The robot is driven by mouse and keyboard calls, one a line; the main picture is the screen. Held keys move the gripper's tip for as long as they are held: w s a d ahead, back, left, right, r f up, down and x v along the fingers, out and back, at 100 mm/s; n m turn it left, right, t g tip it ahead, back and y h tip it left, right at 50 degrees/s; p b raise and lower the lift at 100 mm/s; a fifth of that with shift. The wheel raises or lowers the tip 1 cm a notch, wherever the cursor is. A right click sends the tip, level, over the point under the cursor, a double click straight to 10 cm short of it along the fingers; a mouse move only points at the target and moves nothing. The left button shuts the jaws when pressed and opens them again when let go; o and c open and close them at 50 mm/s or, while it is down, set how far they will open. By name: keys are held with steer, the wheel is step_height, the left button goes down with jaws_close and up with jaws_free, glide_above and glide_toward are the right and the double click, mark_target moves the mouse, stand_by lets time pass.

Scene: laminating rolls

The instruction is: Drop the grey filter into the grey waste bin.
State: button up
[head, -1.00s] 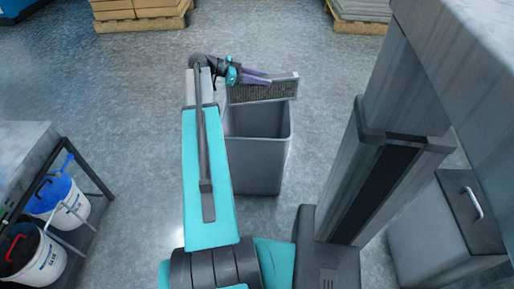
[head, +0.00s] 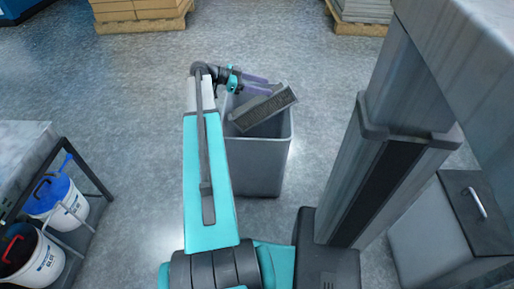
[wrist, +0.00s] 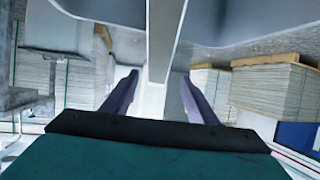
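The grey filter (head: 264,109) is a flat, dark-faced panel with a light frame, tilted in the mouth of the grey waste bin (head: 262,163). Its right end stands higher than its left end. I cannot tell whether it touches the rim or is falling. My gripper (head: 263,85) is just above the left side of the bin, its purple fingers spread apart and empty. The wrist view also shows the two fingers apart (wrist: 160,98), with no filter between them.
My column stands right of the bin. A grey cabinet (head: 431,225) is at the right. Glue buckets (head: 58,198) stand under a table (head: 27,150) at the left. Pallets (head: 141,15) lie at the back. The floor around the bin is mostly clear.

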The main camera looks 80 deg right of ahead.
steer(key=shift+w, duration=0.1)
steer(key=p+v, duration=0.3)
steer(key=v, duration=1)
steer(key=shift+w+r, duration=0.15)
steer(key=shift+w, duration=0.15)
steer(key=shift+a, duration=0.1)
stand_by(0.5)
